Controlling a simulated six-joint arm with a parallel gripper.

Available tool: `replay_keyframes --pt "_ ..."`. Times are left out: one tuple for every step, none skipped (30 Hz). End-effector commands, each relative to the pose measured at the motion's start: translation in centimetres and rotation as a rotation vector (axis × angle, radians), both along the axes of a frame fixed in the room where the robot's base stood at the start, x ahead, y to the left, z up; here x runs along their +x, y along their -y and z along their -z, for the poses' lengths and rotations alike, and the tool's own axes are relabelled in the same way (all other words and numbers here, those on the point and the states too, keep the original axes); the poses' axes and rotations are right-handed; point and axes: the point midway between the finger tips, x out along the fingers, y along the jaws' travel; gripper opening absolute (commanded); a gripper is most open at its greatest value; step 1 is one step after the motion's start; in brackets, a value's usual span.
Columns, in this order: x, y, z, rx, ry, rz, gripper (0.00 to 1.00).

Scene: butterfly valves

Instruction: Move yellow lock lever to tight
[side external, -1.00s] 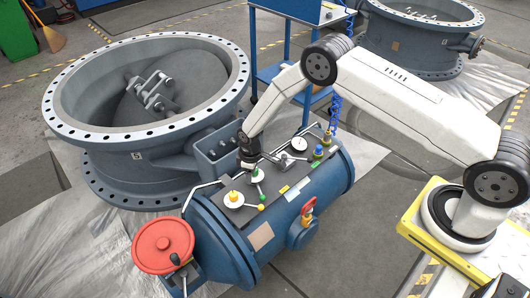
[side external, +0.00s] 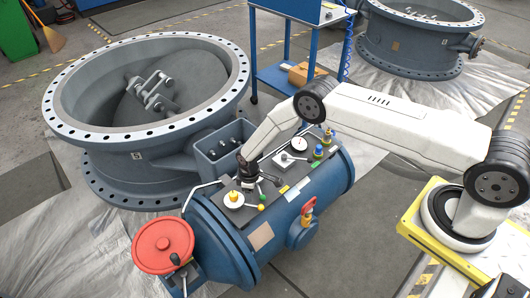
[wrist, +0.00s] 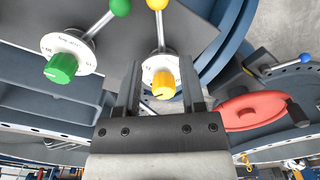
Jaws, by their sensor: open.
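The yellow lock lever has a yellow knob (side external: 233,195) on a white dial on the blue cylinder's top plate. Its thin arm ends in a yellow ball (side external: 261,207). In the wrist view the yellow knob (wrist: 163,86) sits between my fingers in the picture, with the lever arm (wrist: 160,32) pointing up to its ball at the top edge. My gripper (wrist: 161,85) is open and empty; whether the fingertips reach down to the knob's height I cannot tell. In the side view my gripper (side external: 246,181) is above the plate, just behind the yellow dial.
A green knob (wrist: 61,68) with its own green-balled lever stands beside the yellow one; in the side view my gripper hides most of it. A red handwheel (side external: 163,241) is at the cylinder's near end. A large grey valve ring (side external: 110,140) stands behind.

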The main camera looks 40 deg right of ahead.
Motion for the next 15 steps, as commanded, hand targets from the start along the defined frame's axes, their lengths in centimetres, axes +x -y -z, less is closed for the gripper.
replay_keyframes --pt "-0.1 0.0 0.5 0.000 -0.001 0.000 0.51" --pt "-0.1 0.0 0.7 0.000 -0.001 0.000 0.51" --pt "-0.1 0.0 1.1 0.000 -0.001 0.000 0.51" --pt "-0.1 0.0 1.4 0.000 -0.001 0.000 0.51" --pt "-0.1 0.0 1.7 0.000 -0.001 0.000 0.51" --pt "-0.1 0.0 2.0 0.000 -0.001 0.000 0.51" --pt "-0.1 0.0 2.3 0.000 -0.001 0.000 0.51" --pt "-0.1 0.0 2.6 0.000 -0.001 0.000 0.51" --pt "-0.1 0.0 3.0 0.000 -0.001 0.000 0.51" --pt "-0.1 0.0 3.2 0.000 -0.001 0.000 0.51" --pt "-0.1 0.0 3.5 0.000 -0.002 0.000 0.51" --pt "-0.1 0.0 3.9 0.000 -0.001 0.000 0.51" --pt "-0.1 0.0 4.2 0.000 -0.001 0.000 0.51" --pt "-0.1 0.0 4.4 0.000 -0.002 0.000 0.51" --pt "-0.1 0.0 4.7 0.000 0.000 0.000 0.51"
